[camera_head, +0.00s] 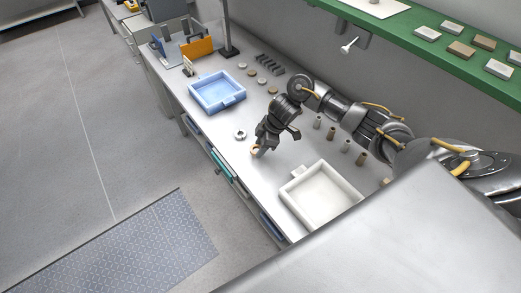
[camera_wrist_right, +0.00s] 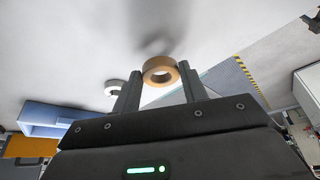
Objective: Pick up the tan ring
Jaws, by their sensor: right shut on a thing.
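The tan ring (camera_wrist_right: 160,72) sits between the two fingertips of my right gripper (camera_wrist_right: 158,90) in the right wrist view. The fingers are shut on it. In the head view the tan ring (camera_head: 256,149) shows at the tip of my right gripper (camera_head: 260,145), over the workbench near its front edge. I cannot tell whether the ring still touches the bench. A white ring (camera_head: 240,134) lies on the bench to the left of the gripper; it also shows in the right wrist view (camera_wrist_right: 113,88). My left gripper is not in view.
A blue tray (camera_head: 243,97) stands left of the gripper, and a white tray (camera_head: 293,204) at the lower right. Several small cylinders (camera_head: 331,133) stand behind the white tray. A green shelf (camera_head: 420,40) hangs above the back right.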

